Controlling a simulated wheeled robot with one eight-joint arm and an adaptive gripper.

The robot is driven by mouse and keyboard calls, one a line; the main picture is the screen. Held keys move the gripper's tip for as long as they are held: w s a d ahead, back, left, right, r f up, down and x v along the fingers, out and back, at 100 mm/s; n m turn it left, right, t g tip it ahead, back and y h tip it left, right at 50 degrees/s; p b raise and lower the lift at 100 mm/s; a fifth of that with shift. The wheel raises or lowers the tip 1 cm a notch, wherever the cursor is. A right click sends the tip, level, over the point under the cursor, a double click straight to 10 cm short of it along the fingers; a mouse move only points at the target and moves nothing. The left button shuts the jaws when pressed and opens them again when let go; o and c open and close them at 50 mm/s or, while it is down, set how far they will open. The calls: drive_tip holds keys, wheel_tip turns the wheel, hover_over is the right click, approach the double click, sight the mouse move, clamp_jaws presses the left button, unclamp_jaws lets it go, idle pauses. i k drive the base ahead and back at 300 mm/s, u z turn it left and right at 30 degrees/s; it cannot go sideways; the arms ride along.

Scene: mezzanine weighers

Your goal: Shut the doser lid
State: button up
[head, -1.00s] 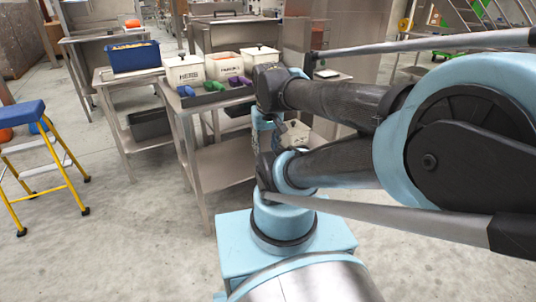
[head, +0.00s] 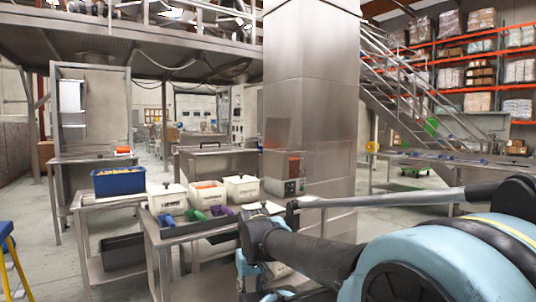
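No doser lid can be made out for certain. A steel unit with a flat top and a bar handle (head: 210,146) stands behind the ingredient bins, and its top looks level. A small steel machine with a control panel (head: 289,188) stands against the big steel column. I cannot tell which of these, if either, is the doser. My dark and light-blue arm fills the lower right and reaches left in front of the bin table. My gripper cannot be seen; the arm's links hide that part.
A steel table (head: 165,237) carries white bins, one with its lid off (head: 207,193), and coloured scoops (head: 220,210). A blue tub (head: 119,182) stands on a side table at left. A steel column (head: 312,100) rises behind. A yellow stepladder (head: 12,262) is at the left edge.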

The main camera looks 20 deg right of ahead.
sight(276, 134)
drive_tip(key=z, duration=1.65)
drive_tip(key=i, duration=6.3)
